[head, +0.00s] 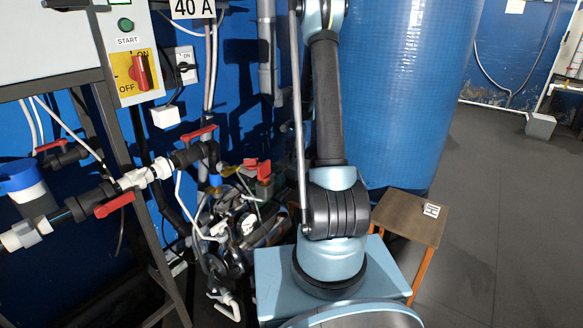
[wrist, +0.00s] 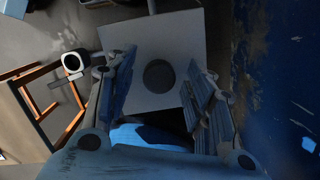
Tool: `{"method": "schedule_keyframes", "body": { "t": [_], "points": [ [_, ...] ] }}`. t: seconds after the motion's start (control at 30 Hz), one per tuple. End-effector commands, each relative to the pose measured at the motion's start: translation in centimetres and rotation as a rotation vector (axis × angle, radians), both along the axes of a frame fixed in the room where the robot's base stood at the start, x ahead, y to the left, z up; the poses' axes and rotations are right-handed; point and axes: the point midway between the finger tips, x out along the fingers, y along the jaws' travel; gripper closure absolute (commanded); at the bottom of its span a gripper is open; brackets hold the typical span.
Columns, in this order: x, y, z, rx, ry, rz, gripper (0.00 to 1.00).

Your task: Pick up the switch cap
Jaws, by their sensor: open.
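I cannot tell for certain which thing is the switch cap. In the head view a red rotary knob (head: 140,72) sits on a yellow ON/OFF plate (head: 121,84), below a green START button (head: 125,25). A black knob (head: 185,67) sits on a pale switch box to its right. My gripper (wrist: 161,57) is open in the wrist view, with its fingers apart. A pale square plate (wrist: 135,45) with a dark round spot (wrist: 158,75) shows between and beyond them. I cannot tell its distance. The gripper is outside the head view.
Pipes with red-handled valves (head: 115,199) cross the lower left. A large blue tank (head: 405,90) stands behind my arm. A wooden stool (head: 405,213) with a small white label on top stands beside it. The floor at right is largely clear. A white cylindrical thing (wrist: 72,62) shows near the left finger.

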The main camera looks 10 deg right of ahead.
Motion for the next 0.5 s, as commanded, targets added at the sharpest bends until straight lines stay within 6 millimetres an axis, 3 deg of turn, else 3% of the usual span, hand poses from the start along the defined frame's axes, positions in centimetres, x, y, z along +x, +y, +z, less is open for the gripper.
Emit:
{"method": "schedule_keyframes", "body": {
  "t": [0.13,0.37,0.5],
  "points": [
    [-0.08,0.15,-1.0,0.0,0.0,0.0,0.52],
    [-0.08,0.17,-1.07,0.0,0.0,0.0,0.52],
    [-0.08,0.17,-1.06,0.0,0.0,0.0,0.81]
  ]
}}
